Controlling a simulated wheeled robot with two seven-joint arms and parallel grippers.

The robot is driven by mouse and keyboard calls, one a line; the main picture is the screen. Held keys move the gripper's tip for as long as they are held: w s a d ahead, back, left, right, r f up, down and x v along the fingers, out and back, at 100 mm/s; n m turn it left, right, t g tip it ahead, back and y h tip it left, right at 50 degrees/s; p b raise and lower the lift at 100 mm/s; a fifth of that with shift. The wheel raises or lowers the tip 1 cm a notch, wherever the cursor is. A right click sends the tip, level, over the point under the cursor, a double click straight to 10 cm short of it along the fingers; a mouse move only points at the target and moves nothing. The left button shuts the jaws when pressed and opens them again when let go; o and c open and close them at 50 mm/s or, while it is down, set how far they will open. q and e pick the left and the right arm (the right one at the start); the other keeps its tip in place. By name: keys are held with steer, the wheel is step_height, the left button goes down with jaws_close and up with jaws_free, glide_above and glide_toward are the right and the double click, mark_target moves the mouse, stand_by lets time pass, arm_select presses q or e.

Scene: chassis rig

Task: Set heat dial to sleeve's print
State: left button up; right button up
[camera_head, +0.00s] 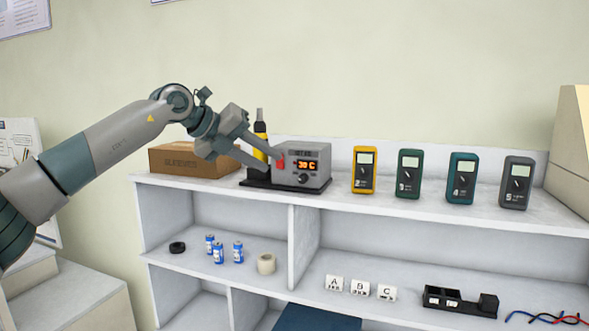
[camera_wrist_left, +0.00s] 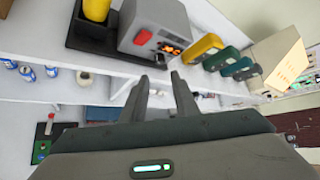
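The grey heat station (camera_head: 318,156) stands on the top shelf with an orange lit display (camera_head: 306,165) that seems to read 30 C. Its dark round heat dial (camera_head: 304,178) is below the display; its pointer is too small to read. My left gripper (camera_head: 274,158) is in front of the station's left side, by a red switch. In the left wrist view its fingers (camera_wrist_left: 160,77) are apart with nothing between them, and the station (camera_wrist_left: 155,22) is beyond them. A cardboard box (camera_head: 182,160) bears print that may read "sleeves". No loose sleeve is recognisable. My right gripper is not in view.
A yellow and black tool (camera_head: 260,140) stands left of the station on a black base. Several meters (camera_head: 409,173) stand to the right. The lower shelf holds blue cans (camera_head: 218,252), a tape roll (camera_head: 266,263), lettered white blocks (camera_head: 360,287) and a black holder (camera_head: 460,302).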

mark_target(301, 179)
arm_select(q)
steer(key=p+x, duration=0.5)
steer(key=x, duration=0.4)
steer(key=shift+w+d+f, duration=0.1)
steer(key=shift+w+d, duration=0.05)
steer(key=shift+d, duration=0.1)
steer(key=shift+w+d+f, duration=0.3)
steer(key=shift+d+f, duration=0.05)
steer(key=shift+f, duration=0.05)
jaws_close()
